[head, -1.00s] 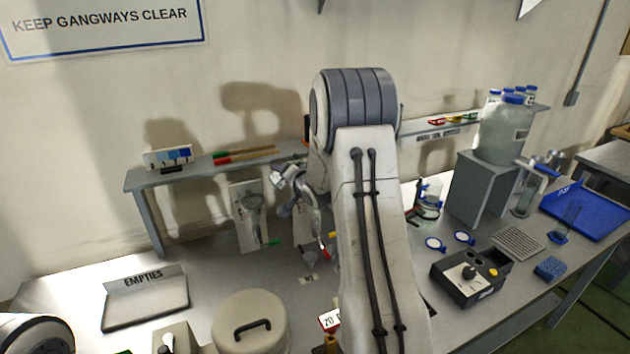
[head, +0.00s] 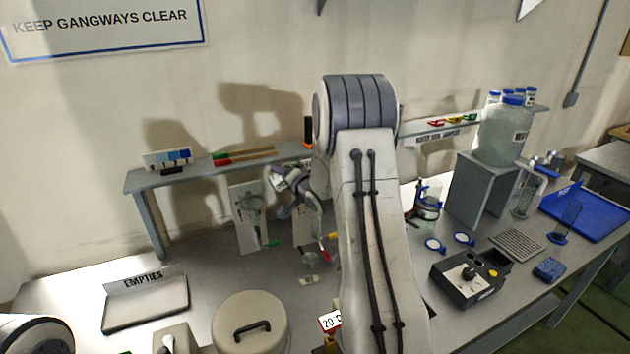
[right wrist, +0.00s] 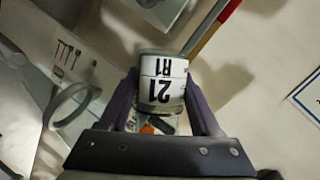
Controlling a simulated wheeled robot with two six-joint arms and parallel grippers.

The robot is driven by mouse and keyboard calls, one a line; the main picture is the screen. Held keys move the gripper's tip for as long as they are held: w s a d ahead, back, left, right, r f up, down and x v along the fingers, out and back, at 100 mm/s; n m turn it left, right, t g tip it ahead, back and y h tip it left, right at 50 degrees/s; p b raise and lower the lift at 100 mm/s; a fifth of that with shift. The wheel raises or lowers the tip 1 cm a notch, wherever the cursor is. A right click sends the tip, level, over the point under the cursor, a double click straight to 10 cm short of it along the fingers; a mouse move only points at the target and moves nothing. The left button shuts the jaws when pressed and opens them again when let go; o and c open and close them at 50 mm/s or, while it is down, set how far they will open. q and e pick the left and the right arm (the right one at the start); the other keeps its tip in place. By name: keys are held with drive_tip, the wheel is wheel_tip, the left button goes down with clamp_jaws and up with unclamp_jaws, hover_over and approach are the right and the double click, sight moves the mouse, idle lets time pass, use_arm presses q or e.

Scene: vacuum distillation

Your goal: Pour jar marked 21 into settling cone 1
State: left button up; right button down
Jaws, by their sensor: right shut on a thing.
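The jar marked 21 (right wrist: 162,82) is between the two fingers of my right gripper (right wrist: 163,95), which is shut on it; its label reads upside down in the right wrist view. In the head view my right gripper (head: 280,183) is beyond my raised right arm, near the wall and close to the cone stands; the arm hides part of it. A clear settling cone (head: 252,203) hangs in a white stand at left, with a green tap below. A second cone (head: 310,258) is partly hidden; I cannot read which is 1. A ring (right wrist: 72,105) shows beside the jar. My left gripper is out of view.
A shelf (head: 215,165) with pens runs behind the stands. An empties tray (head: 145,302) and a lidded beige tub (head: 250,325) are at front left. A black control box (head: 468,273), a large carboy (head: 502,135) and a blue tray (head: 590,215) are at right.

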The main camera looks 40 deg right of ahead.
drive_tip(key=shift+r+m+t+y+p, duration=0.45)
drive_tip(key=shift+r+m+p, duration=0.25)
drive_tip(key=shift+r+m, duration=0.25)
idle(1.7)
drive_tip(key=shift+s+d+r+m+t+p, duration=0.2)
drive_tip(key=shift+d+r+m+t+p, duration=0.2)
drive_tip(key=shift+d+m+p, duration=0.3)
idle(1.4)
drive_tip(key=shift+s+f+m+t+y, duration=0.1)
drive_tip(key=shift+f+m+t+y, duration=0.25)
drive_tip(key=shift+m, duration=0.3)
idle(1.2)
drive_tip(key=shift+r, duration=0.25)
